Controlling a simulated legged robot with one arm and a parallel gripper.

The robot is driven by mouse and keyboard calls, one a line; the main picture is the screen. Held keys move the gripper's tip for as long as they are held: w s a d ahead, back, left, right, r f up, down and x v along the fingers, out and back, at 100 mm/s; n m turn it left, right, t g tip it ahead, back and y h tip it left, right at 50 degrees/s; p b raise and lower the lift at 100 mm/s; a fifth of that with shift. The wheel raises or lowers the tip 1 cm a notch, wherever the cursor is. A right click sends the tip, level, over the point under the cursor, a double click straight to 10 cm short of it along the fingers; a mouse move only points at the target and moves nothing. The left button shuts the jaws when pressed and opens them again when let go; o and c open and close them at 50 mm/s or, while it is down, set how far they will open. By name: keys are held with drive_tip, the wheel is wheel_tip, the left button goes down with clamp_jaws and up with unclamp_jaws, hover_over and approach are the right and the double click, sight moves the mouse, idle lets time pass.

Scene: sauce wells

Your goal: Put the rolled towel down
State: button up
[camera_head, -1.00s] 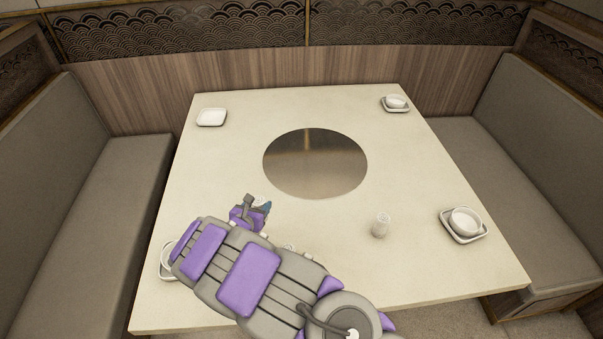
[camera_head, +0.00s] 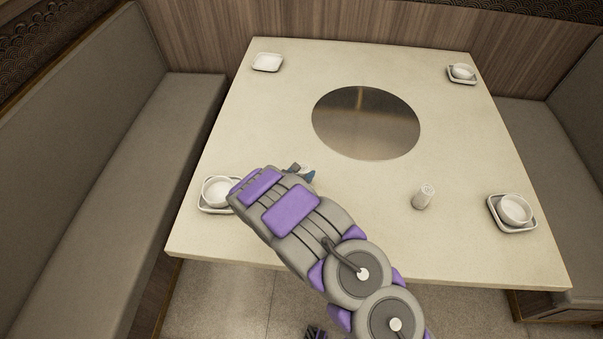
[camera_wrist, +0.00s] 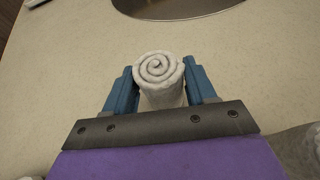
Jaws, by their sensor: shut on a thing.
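The rolled towel (camera_wrist: 158,70) is white, with its spiral end facing up in the wrist view. My gripper (camera_wrist: 161,84) is shut on it, with a blue finger on either side. In the head view my gripper (camera_head: 304,173) is over the near left part of the table (camera_head: 455,130), right of a tray with a bowl. The towel is mostly hidden there behind my arm. I cannot tell whether its lower end touches the table.
A tray (camera_head: 207,209) with a white bowl (camera_head: 220,190) stands left of my arm. A round metal plate (camera_head: 366,122) fills the table's middle.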

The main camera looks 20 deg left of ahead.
drive_tip(key=shift+f, duration=0.1)
drive_tip(key=o, duration=1)
drive_tip(key=shift+a+f, duration=0.1)
drive_tip(key=shift+o, duration=0.2)
drive_tip(key=shift+s+r, duration=0.15)
drive_tip(key=shift+r, duration=0.1)
drive_tip(key=p+v, duration=0.2)
drive_tip(key=v, duration=0.9)
drive_tip(key=shift+s, duration=0.3)
drive_tip(key=shift+r, duration=0.1)
